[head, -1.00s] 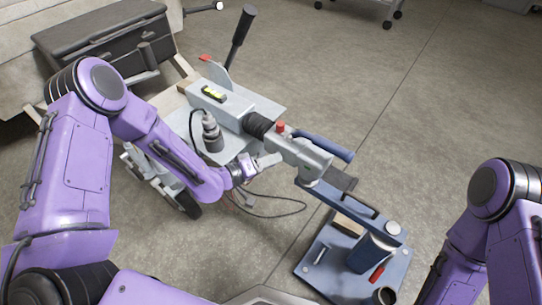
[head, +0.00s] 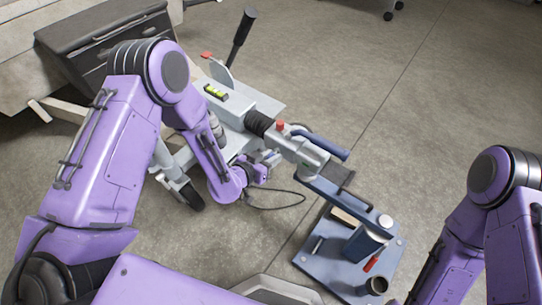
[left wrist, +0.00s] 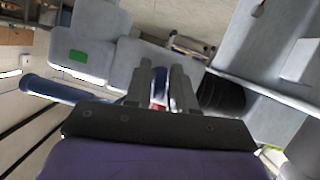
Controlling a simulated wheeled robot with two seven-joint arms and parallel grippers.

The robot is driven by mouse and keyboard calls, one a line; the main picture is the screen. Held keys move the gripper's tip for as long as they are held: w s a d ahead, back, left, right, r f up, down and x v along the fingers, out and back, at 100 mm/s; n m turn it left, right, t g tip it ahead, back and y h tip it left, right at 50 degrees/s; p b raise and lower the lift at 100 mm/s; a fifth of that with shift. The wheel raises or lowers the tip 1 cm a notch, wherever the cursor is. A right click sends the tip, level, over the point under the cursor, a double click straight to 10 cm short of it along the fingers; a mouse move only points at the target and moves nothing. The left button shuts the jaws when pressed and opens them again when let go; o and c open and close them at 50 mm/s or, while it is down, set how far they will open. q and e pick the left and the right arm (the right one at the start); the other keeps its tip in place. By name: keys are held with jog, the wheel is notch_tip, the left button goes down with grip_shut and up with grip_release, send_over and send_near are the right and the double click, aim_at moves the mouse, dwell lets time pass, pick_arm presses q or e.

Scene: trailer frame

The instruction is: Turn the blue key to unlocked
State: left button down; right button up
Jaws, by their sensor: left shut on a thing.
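The grey coupling head (head: 300,150) sits at the front end of the trailer drawbar. My left gripper (head: 270,159) is at the near side of the coupling. In the left wrist view its two fingers (left wrist: 159,88) are shut on a small blue piece, the blue key (left wrist: 160,76), which shows only in part between them. The fingers hide the rest, so I cannot tell how far it is turned. In the head view the key is hidden by the gripper. A green mark (left wrist: 78,56) shows on the coupling. My right gripper is out of view.
A red knob (head: 281,125) stands on top of the coupling, beside a blue handle (head: 327,147). A black bellows (head: 259,122) lies behind it. A blue stand base (head: 325,262) with tools is at the front. A cable lies on the floor. Floor to the right is clear.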

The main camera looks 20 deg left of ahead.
pick_arm(q)
jog(key=shift+m+y, duration=0.5)
dwell(0.4)
jog(key=c, duration=1.2)
grip_release()
jog(key=p+v, duration=0.1)
jog(key=v, duration=0.9)
jog(key=shift+s, duration=0.3)
